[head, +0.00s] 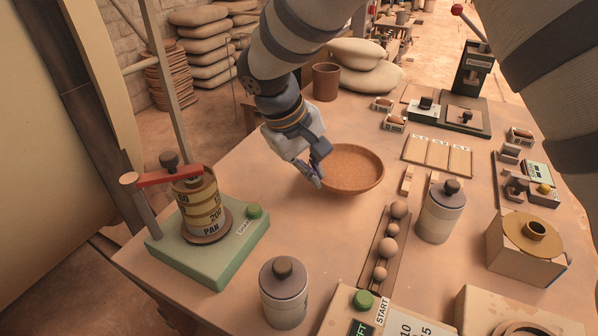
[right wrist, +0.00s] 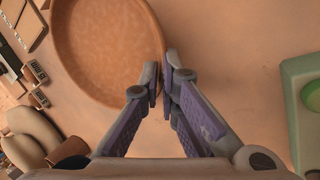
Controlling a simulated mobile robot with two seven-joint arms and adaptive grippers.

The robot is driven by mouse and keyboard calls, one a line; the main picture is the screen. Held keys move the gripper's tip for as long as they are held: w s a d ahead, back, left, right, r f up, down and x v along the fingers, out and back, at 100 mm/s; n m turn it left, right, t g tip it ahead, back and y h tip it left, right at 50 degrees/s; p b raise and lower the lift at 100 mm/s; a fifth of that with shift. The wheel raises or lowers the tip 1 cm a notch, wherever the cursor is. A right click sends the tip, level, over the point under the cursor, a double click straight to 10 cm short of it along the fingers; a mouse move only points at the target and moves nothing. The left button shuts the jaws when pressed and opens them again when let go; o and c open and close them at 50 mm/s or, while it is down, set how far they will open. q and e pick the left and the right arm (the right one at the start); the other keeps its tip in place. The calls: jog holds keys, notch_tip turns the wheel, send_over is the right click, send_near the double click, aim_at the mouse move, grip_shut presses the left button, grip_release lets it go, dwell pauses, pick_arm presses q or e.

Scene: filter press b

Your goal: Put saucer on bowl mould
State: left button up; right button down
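The saucer (head: 352,168) is a wide, round, orange-brown dish lying upright near the middle of the table. In the right wrist view the saucer (right wrist: 105,45) fills the upper left. My right gripper (head: 317,166) is at its left rim in the head view, one finger inside and one outside. In the right wrist view the gripper's fingertips (right wrist: 163,80) are close together with the rim between them. The saucer shows no clear lift from the table. I cannot tell for certain which thing is the bowl mould. My left gripper is not in view.
Two lidded canisters (head: 284,290) (head: 441,212) and a tray of balls (head: 384,255) stand nearer the front. A dark press (head: 468,100) is at the back right. A box with a brown round top (head: 527,250) stands right.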

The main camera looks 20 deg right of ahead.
aim_at(318, 194)
jog(key=shift+w+d+f, duration=0.1)
jog(key=shift+w+f, duration=0.05)
jog(key=shift+f, duration=0.75)
jog(key=shift+w+d+f, duration=0.1)
jog(key=shift+w+f, duration=0.05)
jog(key=shift+f, duration=0.75)
jog(key=shift+f, duration=0.1)
jog(key=shift+f, duration=0.15)
jog(key=c, duration=1.8)
grip_release()
jog(key=shift+a, duration=0.1)
